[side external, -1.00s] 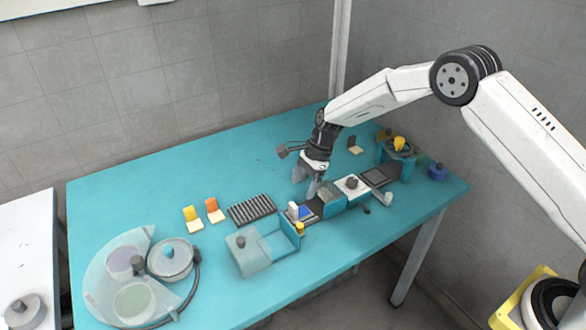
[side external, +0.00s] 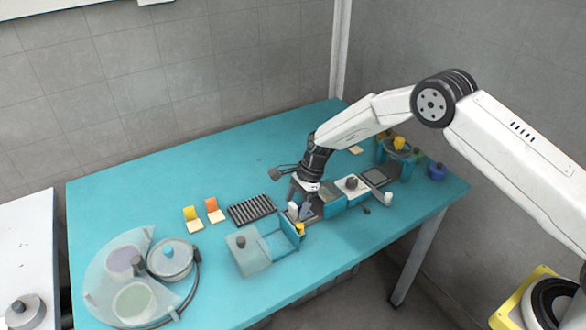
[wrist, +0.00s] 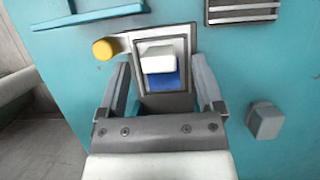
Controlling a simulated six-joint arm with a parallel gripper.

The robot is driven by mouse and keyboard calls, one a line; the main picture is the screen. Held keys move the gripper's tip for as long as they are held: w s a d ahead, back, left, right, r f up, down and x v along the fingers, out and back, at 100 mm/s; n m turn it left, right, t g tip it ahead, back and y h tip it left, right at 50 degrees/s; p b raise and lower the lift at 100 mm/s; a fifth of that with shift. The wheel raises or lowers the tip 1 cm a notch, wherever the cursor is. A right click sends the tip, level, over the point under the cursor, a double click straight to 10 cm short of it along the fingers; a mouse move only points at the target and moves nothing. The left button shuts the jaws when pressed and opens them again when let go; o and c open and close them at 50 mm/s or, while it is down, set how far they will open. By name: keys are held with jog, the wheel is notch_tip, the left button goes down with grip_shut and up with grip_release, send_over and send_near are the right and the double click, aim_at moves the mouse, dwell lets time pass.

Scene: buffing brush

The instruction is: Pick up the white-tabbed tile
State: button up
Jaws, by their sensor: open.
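The white-tabbed tile (wrist: 163,81) is blue with a raised white tab (wrist: 158,58) and lies in a dark-framed slot. In the side view the white tab (side external: 293,209) shows just in front of my gripper (side external: 300,207), which partly hides the tile. In the wrist view my gripper (wrist: 160,68) is open, with one finger on each side of the slot and the tile between them. The fingers look apart from the tab, with nothing held. I cannot tell their exact height above the tile.
A yellow knob (wrist: 105,48) stands beside the slot. A teal-and-grey box (side external: 262,248) and a ribbed dark rack (side external: 251,209) are close by. Yellow (side external: 193,219) and orange (side external: 214,210) tabbed tiles lie to the left.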

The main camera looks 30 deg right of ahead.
jog(key=shift+x, duration=0.8)
grip_shut()
